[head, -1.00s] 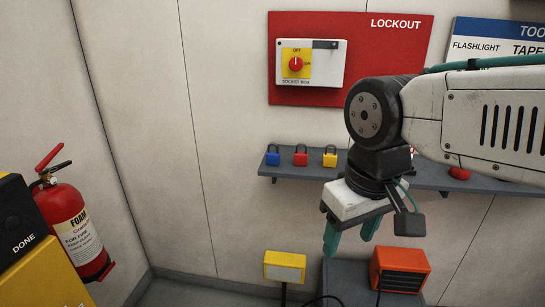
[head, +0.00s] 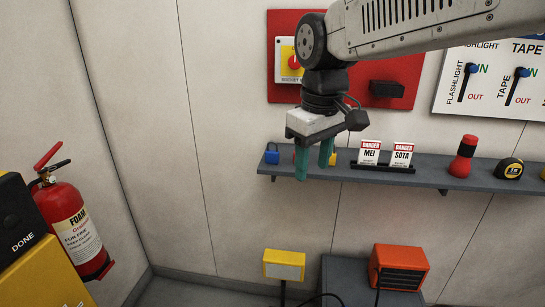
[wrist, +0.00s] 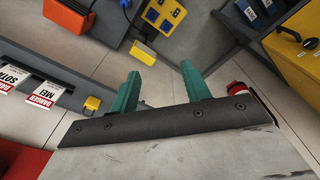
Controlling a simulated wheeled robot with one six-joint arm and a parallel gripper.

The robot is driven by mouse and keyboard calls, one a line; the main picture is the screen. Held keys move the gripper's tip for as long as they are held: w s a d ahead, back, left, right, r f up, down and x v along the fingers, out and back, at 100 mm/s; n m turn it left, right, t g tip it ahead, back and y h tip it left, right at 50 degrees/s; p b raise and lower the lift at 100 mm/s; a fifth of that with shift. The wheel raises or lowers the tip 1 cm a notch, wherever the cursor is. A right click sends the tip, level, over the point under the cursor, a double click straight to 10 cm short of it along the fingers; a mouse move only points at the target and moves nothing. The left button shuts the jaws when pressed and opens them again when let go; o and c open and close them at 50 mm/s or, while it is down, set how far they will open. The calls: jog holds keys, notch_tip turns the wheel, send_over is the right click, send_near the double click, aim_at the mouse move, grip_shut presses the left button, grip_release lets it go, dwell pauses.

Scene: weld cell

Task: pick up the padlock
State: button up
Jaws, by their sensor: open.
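Small padlocks stand on the grey wall shelf (head: 425,177). The blue padlock (head: 272,157) is in plain view at the shelf's left end in the head view. The yellow padlock (head: 333,159) shows only as a sliver beside my gripper's right finger; it shows clearly in the wrist view (wrist: 92,104), left of the fingers. The red padlock is mostly hidden behind my gripper. My gripper (head: 314,170) points down with its teal fingers apart and empty, in front of the padlocks.
Danger tags (head: 385,154) stand in a holder right of the padlocks, then a red flashlight (head: 463,157) and a tape measure (head: 509,168). A red lockout board (head: 410,75) is above. A yellow lamp (head: 284,265) and orange heater (head: 399,268) stand below.

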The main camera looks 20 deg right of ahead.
jog(key=w+d+n, duration=0.3)
jog(key=w+n, duration=0.1)
jog(key=w, duration=1.3)
jog(key=n+g, duration=0.1)
jog(key=n, duration=0.2)
send_over(271, 151)
jog(key=f, duration=0.6)
jog(key=shift+w+d+f, duration=0.1)
jog(key=shift+w+f, duration=0.2)
jog(key=shift+f, duration=0.1)
jog(key=shift+w+f, duration=0.1)
jog(key=shift+f, duration=0.2)
jog(key=f, duration=0.7)
jog(key=shift+s+f, duration=0.15)
jog(key=shift+s, duration=0.15)
grip_shut()
